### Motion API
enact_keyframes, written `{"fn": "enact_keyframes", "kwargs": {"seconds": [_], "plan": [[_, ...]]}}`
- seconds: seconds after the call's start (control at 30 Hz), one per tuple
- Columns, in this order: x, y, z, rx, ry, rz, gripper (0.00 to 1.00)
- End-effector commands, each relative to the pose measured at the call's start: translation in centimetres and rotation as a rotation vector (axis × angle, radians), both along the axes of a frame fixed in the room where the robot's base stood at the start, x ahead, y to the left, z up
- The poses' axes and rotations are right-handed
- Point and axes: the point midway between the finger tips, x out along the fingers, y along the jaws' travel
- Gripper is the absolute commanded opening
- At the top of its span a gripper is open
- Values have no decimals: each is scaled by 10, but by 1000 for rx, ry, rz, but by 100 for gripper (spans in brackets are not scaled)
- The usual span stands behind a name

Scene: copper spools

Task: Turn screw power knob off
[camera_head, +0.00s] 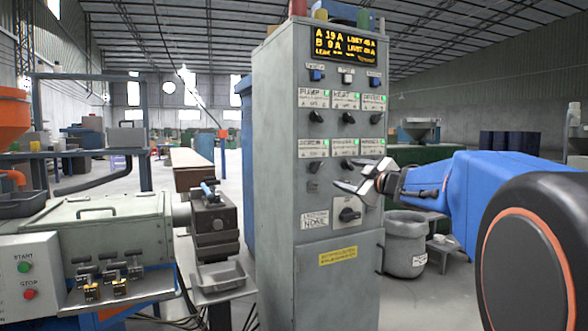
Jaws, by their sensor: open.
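A tall grey control cabinet (280,110) stands in the middle of the head view. Its front has an upper row of black knobs under labels; PUMP (314,98) and HEAT (346,100) are legible. My gripper (352,176) is open in front of the cabinet, beside the second row's middle and right. It partly hides the right side; contact cannot be told. A larger knob (350,214) sits below.
A machine with green START and red STOP buttons (28,280) stands at left, with a vise-like block (213,222) and a small tray (221,277) near the cabinet. A grey bin (405,245) stands right of the cabinet. My blue arm fills the right.

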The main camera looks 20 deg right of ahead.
Motion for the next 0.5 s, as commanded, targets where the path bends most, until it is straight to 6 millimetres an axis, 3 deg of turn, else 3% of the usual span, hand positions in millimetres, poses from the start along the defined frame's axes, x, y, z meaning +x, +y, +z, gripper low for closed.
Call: {"fn": "enact_keyframes", "kwargs": {"seconds": [0.27, 0.5], "plan": [[20, 0, -1, -9, 5, 21, 62], [61, 2, -1, -7, 5, 19, 62]]}}
